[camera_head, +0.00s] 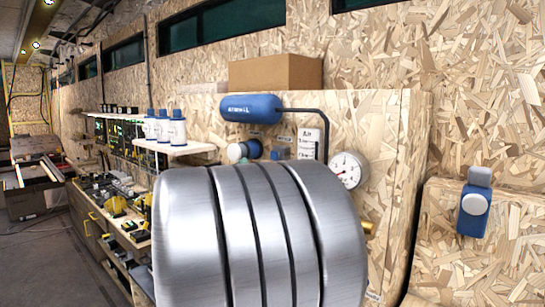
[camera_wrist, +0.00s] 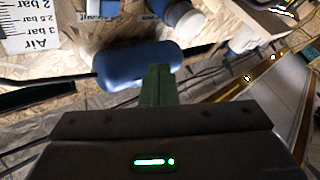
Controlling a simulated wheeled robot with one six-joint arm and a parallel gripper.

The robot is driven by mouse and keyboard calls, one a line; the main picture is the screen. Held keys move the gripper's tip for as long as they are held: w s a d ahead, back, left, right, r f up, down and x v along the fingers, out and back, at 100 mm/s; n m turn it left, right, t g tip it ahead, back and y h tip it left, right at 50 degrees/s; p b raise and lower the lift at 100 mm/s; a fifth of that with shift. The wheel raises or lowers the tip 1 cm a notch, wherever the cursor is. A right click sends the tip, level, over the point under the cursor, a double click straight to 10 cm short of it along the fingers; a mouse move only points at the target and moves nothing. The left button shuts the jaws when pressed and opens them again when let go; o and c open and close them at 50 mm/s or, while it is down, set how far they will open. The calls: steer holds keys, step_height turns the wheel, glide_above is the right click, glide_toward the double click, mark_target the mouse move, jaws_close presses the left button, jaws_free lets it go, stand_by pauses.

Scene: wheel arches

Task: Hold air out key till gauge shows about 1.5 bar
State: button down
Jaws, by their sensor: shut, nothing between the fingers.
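A round white gauge (camera_head: 348,170) is on the wood panel, right of my large grey arm link. Its needle is too small to read. A blue air tank (camera_head: 250,108) with a dark pipe hangs left of it; it also shows in the wrist view (camera_wrist: 125,66). A white air label (camera_head: 308,142) stands between tank and gauge, and shows upside down in the wrist view (camera_wrist: 38,28).
A small shelf with white bottles (camera_head: 164,128) stands left of the tank. A cardboard box (camera_head: 276,73) sits on top of the panel. A blue device (camera_head: 474,207) is on the wood at right. A cluttered workbench (camera_head: 115,210) runs along the left.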

mark_target(275, 155)
steer(key=shift+w, duration=0.1)
steer(key=w+d+b, duration=0.5)
steer(key=w+d, duration=0.1)
stand_by(0.5)
steer(key=shift+d, duration=0.1)
steer(key=shift+w+d+b, duration=0.15)
steer(key=shift+b, duration=0.25)
stand_by(1.5)
steer(key=shift+w+d, duration=0.15)
steer(key=shift+w, duration=0.05)
